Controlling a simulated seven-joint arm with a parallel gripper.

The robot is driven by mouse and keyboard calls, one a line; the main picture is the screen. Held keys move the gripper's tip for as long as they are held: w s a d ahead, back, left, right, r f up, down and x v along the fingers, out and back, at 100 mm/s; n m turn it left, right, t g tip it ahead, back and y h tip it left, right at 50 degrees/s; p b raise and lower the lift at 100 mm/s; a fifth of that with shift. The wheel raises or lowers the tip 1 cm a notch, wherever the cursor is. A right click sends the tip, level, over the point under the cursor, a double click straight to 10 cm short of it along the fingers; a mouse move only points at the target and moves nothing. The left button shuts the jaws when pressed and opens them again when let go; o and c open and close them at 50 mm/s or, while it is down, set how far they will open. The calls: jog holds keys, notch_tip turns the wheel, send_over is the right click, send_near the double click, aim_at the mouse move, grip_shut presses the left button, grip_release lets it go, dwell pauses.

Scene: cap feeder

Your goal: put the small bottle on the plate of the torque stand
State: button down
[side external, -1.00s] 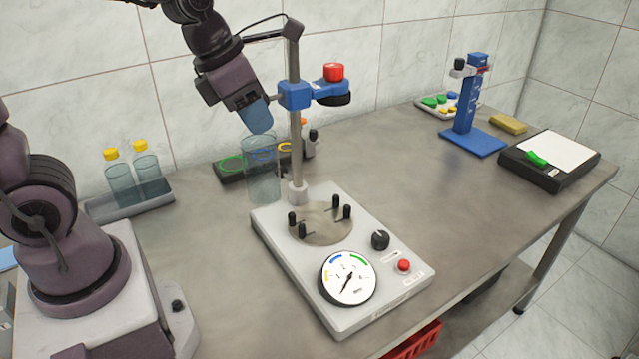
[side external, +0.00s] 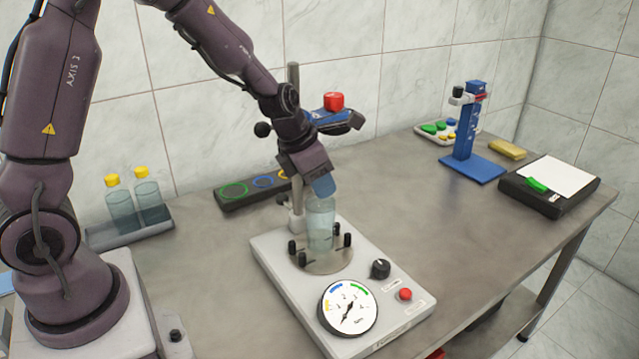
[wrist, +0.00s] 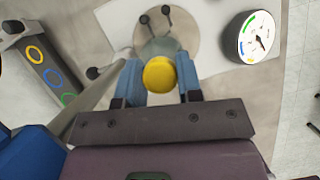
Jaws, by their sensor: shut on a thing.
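My gripper (side external: 321,190) is shut on the small bottle (side external: 320,228), a clear bluish bottle. In the wrist view its yellow cap (wrist: 159,74) shows between my blue fingers (wrist: 158,90). The bottle is upright over the round plate (side external: 338,264) of the torque stand (side external: 385,290), among the black pegs. Its lower end is at or just above the plate; I cannot tell whether they touch. In the side view my fingers hide the cap. The plate also shows in the wrist view (wrist: 195,25).
The stand's column (side external: 294,78) and its clamp arm with a red knob (side external: 333,101) are close behind my wrist. Two yellow-capped bottles (side external: 148,200) stand in a tray at left. A strip with coloured rings (side external: 226,199) lies behind.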

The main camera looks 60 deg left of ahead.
jog(key=shift+f, duration=0.5)
jog(key=c, duration=0.8)
grip_release()
jog(key=shift+f, duration=0.1)
